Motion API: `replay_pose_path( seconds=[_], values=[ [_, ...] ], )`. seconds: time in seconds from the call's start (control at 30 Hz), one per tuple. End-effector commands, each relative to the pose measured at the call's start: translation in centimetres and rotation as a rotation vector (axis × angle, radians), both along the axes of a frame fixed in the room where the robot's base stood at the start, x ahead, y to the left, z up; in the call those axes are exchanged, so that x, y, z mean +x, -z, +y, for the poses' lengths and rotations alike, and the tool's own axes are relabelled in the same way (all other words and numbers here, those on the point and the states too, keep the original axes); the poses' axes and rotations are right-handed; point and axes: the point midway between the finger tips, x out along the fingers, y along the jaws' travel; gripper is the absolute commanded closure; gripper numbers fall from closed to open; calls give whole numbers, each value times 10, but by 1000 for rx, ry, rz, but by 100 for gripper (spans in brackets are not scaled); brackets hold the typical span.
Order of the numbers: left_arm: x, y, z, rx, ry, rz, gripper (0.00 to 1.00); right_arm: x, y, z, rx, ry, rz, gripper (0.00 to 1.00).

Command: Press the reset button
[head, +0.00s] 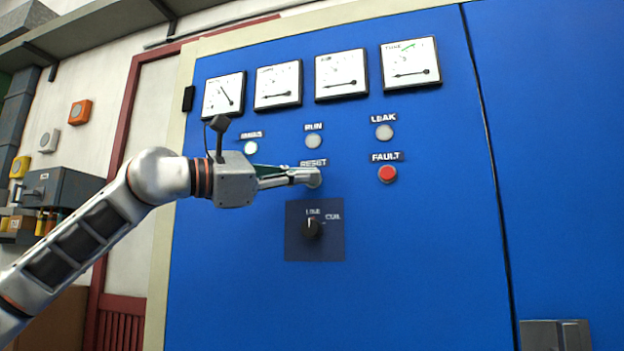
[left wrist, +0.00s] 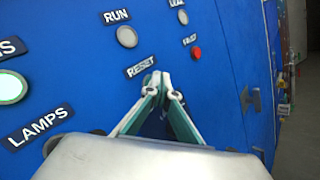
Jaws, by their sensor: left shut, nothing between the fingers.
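The blue cabinet front (head: 430,260) carries a RESET label (head: 313,163), which also shows in the left wrist view (left wrist: 140,66). A grey round reset button (head: 316,179) sits just under the label and is mostly covered by my fingertips. My left gripper (head: 304,176) comes in from the left with its fingers shut and empty. Its tips are at or very near the button; I cannot tell if they touch it or if it is pushed in. In the left wrist view the closed fingertips (left wrist: 160,82) point at the panel beside the label and hide the button. My right gripper is not in view.
The red FAULT light (head: 387,173) is right of the fingertips. The grey RUN lamp (head: 314,141) and LEAK lamp (head: 384,132) are above. A black selector knob (head: 312,228) on a dark plate is below. Several white gauges (head: 341,75) line the top. A grey handle (head: 555,335) is lower right.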

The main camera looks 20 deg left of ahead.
Motion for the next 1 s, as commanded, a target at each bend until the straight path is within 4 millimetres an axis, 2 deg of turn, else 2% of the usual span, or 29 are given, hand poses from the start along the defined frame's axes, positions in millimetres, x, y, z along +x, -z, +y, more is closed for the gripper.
replay_pose_path(
  seconds=[0.33,0.73,1.0],
  values=[
    [-15,2,1,1,0,1,100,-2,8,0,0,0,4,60],
    [-19,1,1,0,0,0,100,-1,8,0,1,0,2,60],
    [-42,3,2,1,-1,0,100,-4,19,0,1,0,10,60]
  ],
)
